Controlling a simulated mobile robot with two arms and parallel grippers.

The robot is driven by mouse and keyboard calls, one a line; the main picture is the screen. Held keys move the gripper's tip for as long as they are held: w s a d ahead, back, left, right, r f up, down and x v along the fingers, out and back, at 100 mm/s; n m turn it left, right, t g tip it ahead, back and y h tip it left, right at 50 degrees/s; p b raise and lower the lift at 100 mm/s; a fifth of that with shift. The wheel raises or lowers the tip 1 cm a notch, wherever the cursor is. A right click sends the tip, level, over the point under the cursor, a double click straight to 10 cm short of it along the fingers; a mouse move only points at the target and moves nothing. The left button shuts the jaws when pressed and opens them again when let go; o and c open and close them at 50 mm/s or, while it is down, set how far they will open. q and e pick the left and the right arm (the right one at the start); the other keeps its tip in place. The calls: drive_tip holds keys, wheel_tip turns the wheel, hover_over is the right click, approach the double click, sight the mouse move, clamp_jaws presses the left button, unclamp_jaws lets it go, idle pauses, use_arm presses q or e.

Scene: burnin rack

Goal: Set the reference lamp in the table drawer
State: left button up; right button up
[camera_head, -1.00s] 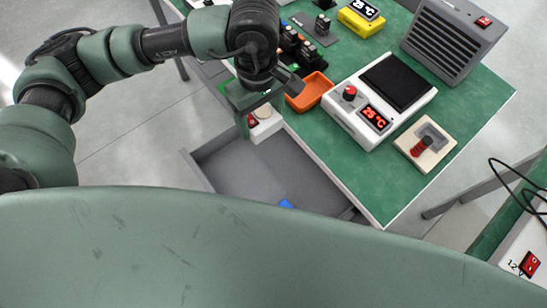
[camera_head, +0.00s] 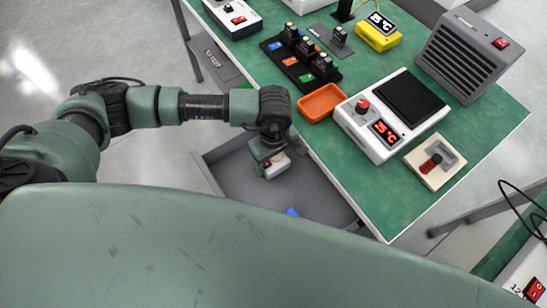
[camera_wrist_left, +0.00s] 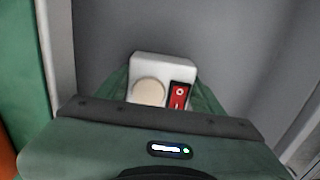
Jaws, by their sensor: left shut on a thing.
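The reference lamp, a small white box with a cream dome and a red rocker switch, is the white thing (camera_head: 277,166) at my left gripper in the head view. It also shows in the left wrist view (camera_wrist_left: 163,68). My left gripper (camera_head: 270,160) is shut on the lamp and points down over the open drawer. The table drawer (camera_head: 235,180) is a grey tray pulled out below the table's edge. Grey drawer surfaces fill the space past the lamp in the wrist view (camera_wrist_left: 235,50). I cannot tell whether the lamp touches the drawer floor. My right gripper is out of view.
A blue item (camera_head: 292,212) lies in the drawer. The green table (camera_head: 440,205) holds an orange tray (camera_head: 322,103), a white hotplate-like unit (camera_head: 372,138), a beige holder (camera_head: 449,166), a grey vented box (camera_head: 462,55) and a yellow display (camera_head: 379,32).

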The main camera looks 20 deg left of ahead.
sight(274, 159)
use_arm(q)
drive_tip(key=o, duration=1.5)
drive_tip(key=shift+f, duration=0.1)
wheel_tip(274, 159, up, 12)
drive_tip(key=shift+r, duration=0.15)
